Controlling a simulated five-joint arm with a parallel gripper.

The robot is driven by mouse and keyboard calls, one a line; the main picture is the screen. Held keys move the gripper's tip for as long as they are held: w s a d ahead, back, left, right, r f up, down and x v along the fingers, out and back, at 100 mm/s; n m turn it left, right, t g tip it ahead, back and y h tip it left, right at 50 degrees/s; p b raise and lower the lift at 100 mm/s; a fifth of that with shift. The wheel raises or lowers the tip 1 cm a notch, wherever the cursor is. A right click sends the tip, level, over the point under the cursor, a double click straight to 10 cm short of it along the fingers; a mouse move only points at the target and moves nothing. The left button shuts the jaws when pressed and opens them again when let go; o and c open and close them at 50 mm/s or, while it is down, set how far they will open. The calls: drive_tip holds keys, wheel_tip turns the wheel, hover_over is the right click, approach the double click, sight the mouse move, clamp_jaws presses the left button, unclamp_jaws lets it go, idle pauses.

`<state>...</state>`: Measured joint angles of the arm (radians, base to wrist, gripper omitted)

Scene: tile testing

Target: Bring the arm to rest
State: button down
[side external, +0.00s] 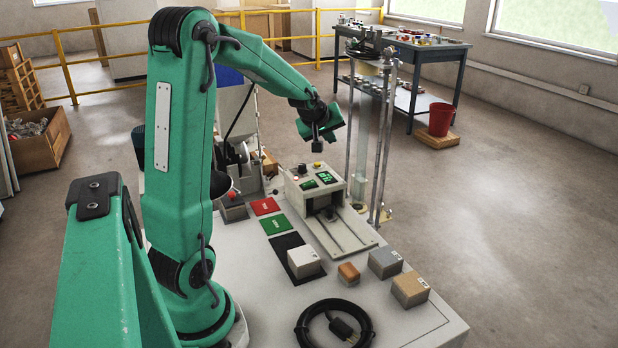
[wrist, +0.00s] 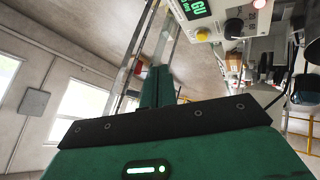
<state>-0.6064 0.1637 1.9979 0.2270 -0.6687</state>
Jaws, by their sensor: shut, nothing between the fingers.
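My green arm is raised over the workbench (side external: 400,325), its upper part bent forward and down. My gripper (side external: 330,121) hangs in the air above and behind the test machine (side external: 330,186), apart from it and from all the tiles. In the wrist view, my gripper's green fingers (wrist: 158,88) are together with nothing between them. The test machine (wrist: 220,22) shows at the top there, with a lit green display.
A white tile (side external: 304,261) lies on a black mat. Orange (side external: 348,274), grey (side external: 385,262) and tan (side external: 410,288) tiles sit nearby. Red (side external: 265,206) and green (side external: 274,225) pads lie left. A coiled cable (side external: 334,322) lies in front. A glass column (side external: 367,135) stands close behind the gripper.

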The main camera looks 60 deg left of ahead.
drive_tip(key=s+d+r+m+h, duration=0.1)
drive_tip(key=s+d+r+m, duration=0.25)
drive_tip(key=d, duration=0.55)
drive_tip(key=s+d+r+m+h, duration=0.2)
drive_tip(key=s+d+m, duration=0.2)
drive_tip(key=d, duration=0.6)
drive_tip(key=s+d+f+m+g+h, duration=0.1)
drive_tip(key=s+d+m+h, duration=0.1)
drive_tip(key=s+d+m, duration=0.5)
drive_tip(key=s+d, duration=0.3)
drive_tip(key=s, duration=0.2)
drive_tip(key=shift+s+d+f, duration=0.25)
drive_tip(key=shift+s+d, duration=0.05)
drive_tip(key=shift+s, duration=0.1)
